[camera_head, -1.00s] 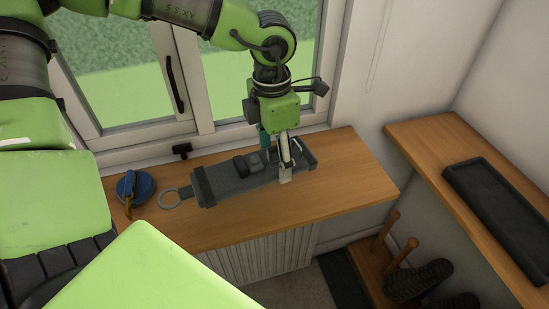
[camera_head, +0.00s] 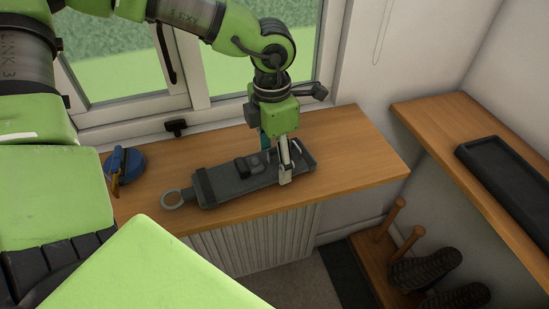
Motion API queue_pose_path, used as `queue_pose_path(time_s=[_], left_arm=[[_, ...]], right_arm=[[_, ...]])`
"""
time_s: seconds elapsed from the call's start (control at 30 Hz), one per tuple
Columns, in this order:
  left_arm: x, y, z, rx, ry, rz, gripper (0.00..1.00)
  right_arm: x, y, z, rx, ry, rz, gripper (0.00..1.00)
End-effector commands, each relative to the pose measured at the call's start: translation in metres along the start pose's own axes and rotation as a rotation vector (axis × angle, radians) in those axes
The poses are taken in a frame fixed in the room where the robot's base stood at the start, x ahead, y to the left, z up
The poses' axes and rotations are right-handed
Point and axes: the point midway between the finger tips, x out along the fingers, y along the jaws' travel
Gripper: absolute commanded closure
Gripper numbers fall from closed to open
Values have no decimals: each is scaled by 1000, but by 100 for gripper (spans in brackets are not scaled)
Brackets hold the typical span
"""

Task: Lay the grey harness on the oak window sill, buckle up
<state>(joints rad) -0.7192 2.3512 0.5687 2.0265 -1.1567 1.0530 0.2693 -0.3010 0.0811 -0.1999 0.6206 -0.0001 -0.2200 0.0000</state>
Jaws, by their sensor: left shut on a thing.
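The grey harness (camera_head: 222,182) is a long flat piece with a ring (camera_head: 172,199) at its left end and a dark raised buckle (camera_head: 243,167) on its upper face. It lies on or just above the oak window sill (camera_head: 350,150), buckle side up; I cannot tell whether it fully touches the wood. My left gripper (camera_head: 284,172) points down and is shut on the harness near its right end. One pale finger shows on the near side; the far finger is mostly hidden. My right gripper is not in view.
A blue round object with a yellowish part (camera_head: 124,166) sits at the sill's left end. The window stands behind. At right are a wooden shelf with a black tray (camera_head: 505,185) and, below, a peg rack with dark boots (camera_head: 425,268). The sill's right end is clear.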

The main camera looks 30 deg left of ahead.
Motion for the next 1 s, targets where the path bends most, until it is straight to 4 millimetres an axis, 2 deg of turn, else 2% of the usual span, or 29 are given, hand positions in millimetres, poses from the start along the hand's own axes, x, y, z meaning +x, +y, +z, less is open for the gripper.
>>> queue_pose_path(time_s=[0.07,0.33,0.37,0.43,0.8,0.87,1.0], left_arm=[[4,0,0,0,-1,1,67],[3,0,0,0,0,0,67],[3,0,0,0,0,0,35],[3,0,0,0,0,0,18],[2,0,0,-1,0,0,18],[-3,0,0,-1,-1,0,18],[-25,1,1,0,-5,3,18]], right_arm=[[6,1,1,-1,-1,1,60],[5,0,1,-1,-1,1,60],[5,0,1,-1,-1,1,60],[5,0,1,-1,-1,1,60],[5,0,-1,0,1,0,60],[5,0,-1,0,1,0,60],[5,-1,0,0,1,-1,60]])
